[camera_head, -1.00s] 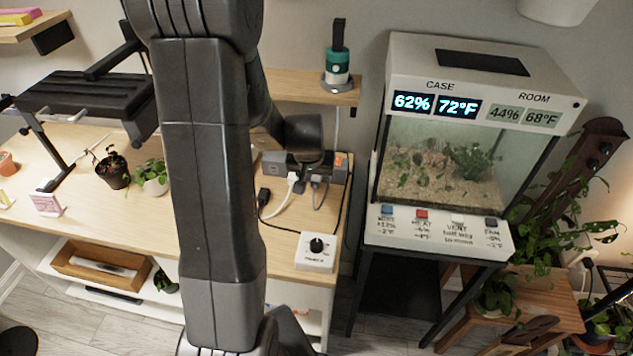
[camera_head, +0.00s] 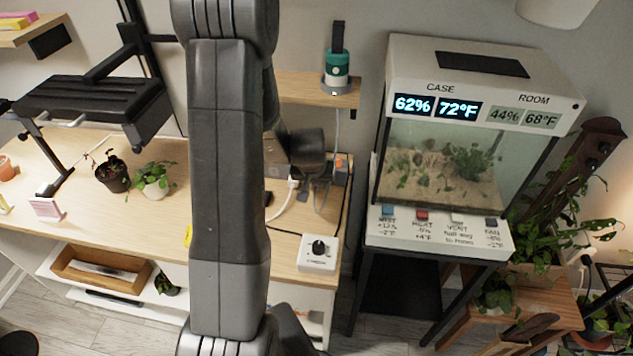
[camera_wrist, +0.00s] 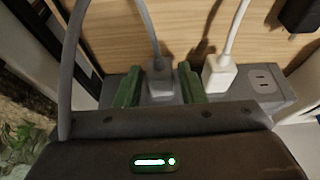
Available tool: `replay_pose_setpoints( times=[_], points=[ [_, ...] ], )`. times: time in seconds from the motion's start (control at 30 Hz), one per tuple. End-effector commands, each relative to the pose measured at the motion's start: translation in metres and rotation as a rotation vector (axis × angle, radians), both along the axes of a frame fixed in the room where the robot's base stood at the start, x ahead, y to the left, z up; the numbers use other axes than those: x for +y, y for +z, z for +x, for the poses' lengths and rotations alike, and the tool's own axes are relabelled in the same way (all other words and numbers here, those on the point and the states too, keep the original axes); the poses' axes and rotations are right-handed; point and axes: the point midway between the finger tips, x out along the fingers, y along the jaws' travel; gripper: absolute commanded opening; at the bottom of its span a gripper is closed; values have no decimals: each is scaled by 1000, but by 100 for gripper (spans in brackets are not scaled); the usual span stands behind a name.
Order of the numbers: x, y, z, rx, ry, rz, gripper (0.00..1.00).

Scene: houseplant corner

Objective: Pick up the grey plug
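The grey plug (camera_wrist: 160,82) sits in the grey power strip (camera_wrist: 283,88) in the wrist view, with its grey cord running up and away. My gripper (camera_wrist: 158,72) has its two green fingers apart, one on each side of the grey plug. A narrow gap shows between the plug and each finger, so it is open around the plug. In the head view my wrist covers most of the strip (camera_head: 341,172), and the fingers and the grey plug cannot be made out.
A white plug (camera_wrist: 219,74) stands in the strip close beside the right finger. A black plug (camera_wrist: 300,14) lies on the wooden top. A white box with a black knob (camera_head: 318,252) is at the desk's front right. The terrarium (camera_head: 440,165) stands to the right.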

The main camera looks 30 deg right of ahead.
Motion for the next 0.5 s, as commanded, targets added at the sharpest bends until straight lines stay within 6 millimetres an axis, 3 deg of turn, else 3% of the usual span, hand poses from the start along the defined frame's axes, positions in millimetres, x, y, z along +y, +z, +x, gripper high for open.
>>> replay_pose_setpoints(
  times=[0.03,0.17,0.5],
  points=[
    [0,0,0,0,0,0,25],
    [0,0,0,0,0,0,0],
    [1,2,-1,-1,1,-1,0]
  ],
)
